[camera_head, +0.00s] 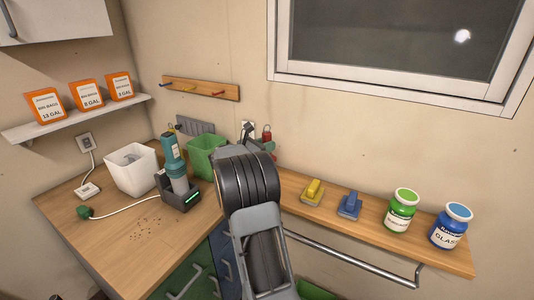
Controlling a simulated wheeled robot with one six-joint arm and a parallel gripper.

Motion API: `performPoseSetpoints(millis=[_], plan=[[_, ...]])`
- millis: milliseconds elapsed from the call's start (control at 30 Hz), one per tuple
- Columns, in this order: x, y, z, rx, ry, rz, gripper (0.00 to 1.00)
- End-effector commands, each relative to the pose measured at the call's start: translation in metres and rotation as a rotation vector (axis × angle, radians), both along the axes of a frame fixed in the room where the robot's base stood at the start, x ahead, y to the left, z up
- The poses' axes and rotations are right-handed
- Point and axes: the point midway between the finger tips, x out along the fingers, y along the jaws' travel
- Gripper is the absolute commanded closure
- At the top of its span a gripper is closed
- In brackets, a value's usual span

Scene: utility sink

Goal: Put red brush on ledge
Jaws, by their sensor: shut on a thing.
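The wooden ledge (376,223) runs along the wall at right, with several things standing on it. I cannot make out the red brush for certain. A small red thing (267,133) shows just above my arm, too small and partly hidden to name. My arm rises in the middle of the view, and its thick black joint covers what lies behind it.
On the ledge stand a yellow brush (313,191), a blue brush (349,205), a green jar (400,210) and a blue jar (450,226). A metal rail (345,256) runs below. The left counter holds a white bin (132,172), a green bin (207,157) and a teal tool (174,160).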

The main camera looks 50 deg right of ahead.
Motion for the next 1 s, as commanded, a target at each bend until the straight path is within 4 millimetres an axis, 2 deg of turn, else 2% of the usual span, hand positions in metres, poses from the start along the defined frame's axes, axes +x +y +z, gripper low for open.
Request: performPoseSetpoints(millis=[167,400,800,833,1000], plan=[[0.004,-0.006,-0.008,0.0,0.002,-0.001,1.0],[0.003,-0.005,-0.036,-0.001,0.002,0.0,1.0],[0.003,-0.005,-0.041,-0.001,0.0,0.0,1.0],[0.003,-0.005,-0.042,0.0,0.0,0.0,0.72],[0.003,-0.005,-0.041,0.0,0.0,0.0,0.55]])
